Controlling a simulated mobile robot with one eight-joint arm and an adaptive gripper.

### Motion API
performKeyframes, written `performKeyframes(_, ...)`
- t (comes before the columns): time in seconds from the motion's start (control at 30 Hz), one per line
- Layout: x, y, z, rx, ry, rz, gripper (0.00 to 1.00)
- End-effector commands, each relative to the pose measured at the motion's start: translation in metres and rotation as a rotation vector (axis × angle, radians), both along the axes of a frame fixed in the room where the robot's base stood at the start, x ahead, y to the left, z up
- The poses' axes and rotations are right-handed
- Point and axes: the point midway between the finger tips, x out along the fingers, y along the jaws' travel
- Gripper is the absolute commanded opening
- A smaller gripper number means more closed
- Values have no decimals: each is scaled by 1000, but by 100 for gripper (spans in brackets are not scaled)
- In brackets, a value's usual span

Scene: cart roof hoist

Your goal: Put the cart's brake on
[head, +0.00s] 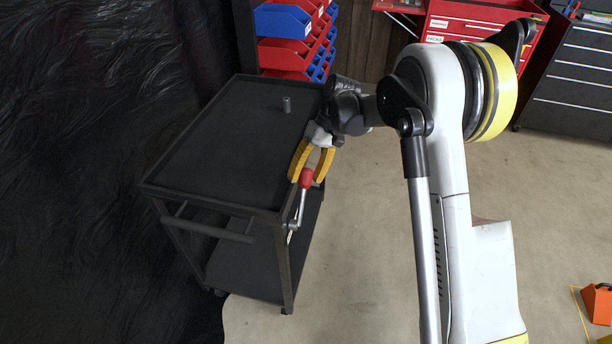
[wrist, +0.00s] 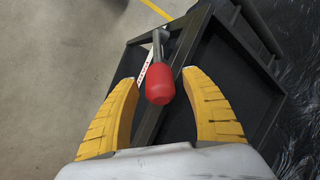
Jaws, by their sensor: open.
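The black cart (head: 160,188) stands at the left in the head view, with a top tray, a lower shelf and a push handle at its near end. The brake lever (head: 298,208) is a grey metal arm on the cart's near right corner, with a red knob (head: 306,178) at its upper end. My gripper (head: 312,182) is open at the cart's right edge, its yellow fingers around the knob. In the wrist view the red knob (wrist: 160,85) lies between the two finger tips (wrist: 165,84), with a visible gap on both sides. The lever runs away behind it.
A small grey cylinder (head: 287,104) stands on the cart's top. Blue and red bins (head: 284,22) are behind the cart, with a red tool chest (head: 470,18) and a dark cabinet (head: 572,80) at the back right. Black sheeting (head: 80,90) hangs at the left.

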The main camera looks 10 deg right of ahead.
Motion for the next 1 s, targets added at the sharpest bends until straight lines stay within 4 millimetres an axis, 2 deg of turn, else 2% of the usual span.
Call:
performKeyframes(0.17,3,-4,11,0,0,0,55)
performKeyframes(0.6,23,-38,92,0,1,-2,55)
performKeyframes(0.8,27,-44,107,0,0,0,55)
performKeyframes(1.0,27,-45,108,0,0,0,55)
